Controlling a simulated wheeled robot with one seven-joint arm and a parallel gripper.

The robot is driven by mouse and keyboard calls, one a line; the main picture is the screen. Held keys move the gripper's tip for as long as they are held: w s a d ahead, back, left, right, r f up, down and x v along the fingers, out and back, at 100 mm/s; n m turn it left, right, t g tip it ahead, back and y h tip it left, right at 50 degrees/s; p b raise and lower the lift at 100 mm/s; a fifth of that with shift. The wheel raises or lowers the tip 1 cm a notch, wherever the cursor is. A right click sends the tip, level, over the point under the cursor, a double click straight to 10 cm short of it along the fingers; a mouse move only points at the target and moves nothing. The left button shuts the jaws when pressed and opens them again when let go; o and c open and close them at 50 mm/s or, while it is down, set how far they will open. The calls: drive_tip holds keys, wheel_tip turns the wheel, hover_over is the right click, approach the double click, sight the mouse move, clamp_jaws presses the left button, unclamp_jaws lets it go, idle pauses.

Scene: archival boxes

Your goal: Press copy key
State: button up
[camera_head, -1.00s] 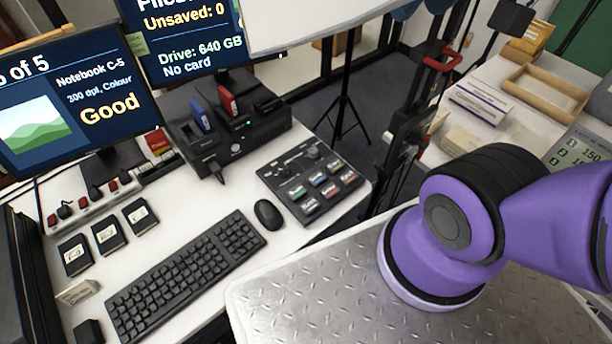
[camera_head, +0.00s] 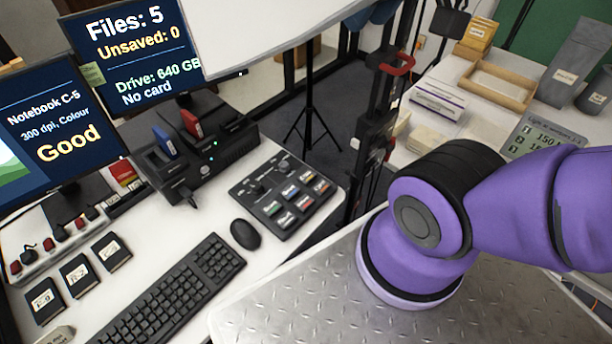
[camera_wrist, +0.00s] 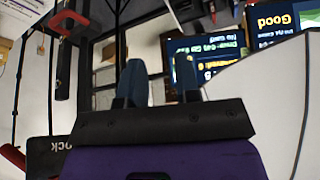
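A dark control panel (camera_head: 285,197) lies on the white desk right of the mouse, with knobs at its back and two rows of coloured keys (camera_head: 297,203). The key labels are too small to read, so I cannot tell which is the copy key. A screen (camera_head: 130,45) reads "Files: 5", "Unsaved: 0", "Drive: 640 GB" and "No card".
A black dock (camera_head: 200,155) holds a blue and a red cartridge behind the panel. A keyboard (camera_head: 175,295), a mouse (camera_head: 245,234) and small labelled black boxes (camera_head: 78,274) lie on the desk. A metal plate surface (camera_head: 290,315) is in front. A stand (camera_head: 378,130) rises behind the panel.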

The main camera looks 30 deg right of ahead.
clamp_jaws()
idle(1.4)
